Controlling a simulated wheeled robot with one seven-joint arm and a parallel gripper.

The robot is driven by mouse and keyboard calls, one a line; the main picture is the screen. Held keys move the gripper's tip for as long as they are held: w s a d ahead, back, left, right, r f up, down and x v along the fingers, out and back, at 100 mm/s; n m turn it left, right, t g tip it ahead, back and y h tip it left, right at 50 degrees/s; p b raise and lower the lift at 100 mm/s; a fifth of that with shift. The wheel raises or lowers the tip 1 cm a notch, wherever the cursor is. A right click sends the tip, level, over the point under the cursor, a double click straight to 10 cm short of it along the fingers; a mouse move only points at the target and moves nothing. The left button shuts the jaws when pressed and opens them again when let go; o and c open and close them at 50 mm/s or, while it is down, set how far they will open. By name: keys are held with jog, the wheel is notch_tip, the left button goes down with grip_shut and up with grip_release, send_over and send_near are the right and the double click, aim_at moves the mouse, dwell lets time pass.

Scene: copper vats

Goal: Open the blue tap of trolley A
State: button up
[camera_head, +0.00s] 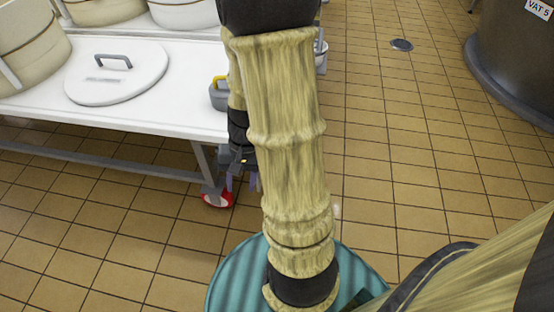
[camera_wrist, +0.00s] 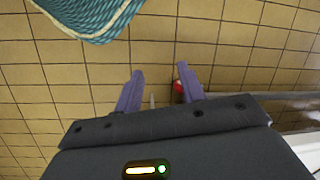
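No blue tap and no label reading trolley A can be made out in either view. My gripper (camera_head: 241,184) hangs low beside the right end of a white table (camera_head: 150,122), fingers pointing down. In the wrist view my gripper (camera_wrist: 159,70) has its two purple fingers well apart, with nothing held between them. A small red thing (camera_wrist: 179,87) shows beside the right finger, apparently on the floor beyond. My arm hides part of the table's right end in the head view.
On the table lie a white round lid (camera_head: 118,76) with a grey handle and several pale tubs (camera_head: 28,42). A red and white foot or wheel (camera_head: 218,198) is under its right leg. A dark vat marked VAT 5 (camera_head: 515,55) stands right; tiled floor between is clear, with a drain (camera_head: 402,45).

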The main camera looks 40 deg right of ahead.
jog(key=d+f+m+t+y+b, duration=0.25)
jog(key=f+m+y, duration=0.2)
jog(key=f, duration=0.25)
jog(key=d+f+m+t+y+b, duration=0.2)
jog(key=d+f+m+y+b, duration=0.15)
jog(key=f+m, duration=0.35)
jog(key=s+d+f+m+t+h, duration=0.1)
jog(key=d+f+m+t+h, duration=0.3)
jog(key=d+m+t, duration=0.3)
jog(key=s+d+f+m+t+h, duration=0.2)
jog(key=d+f+m+t+h, duration=0.2)
jog(key=d+m+t, duration=0.3)
jog(key=d+m+h, duration=0.1)
jog(key=d, duration=0.4)
jog(key=shift+d+f+t, duration=0.35)
jog(key=shift+f, duration=0.05)
jog(key=shift+m, duration=0.25)
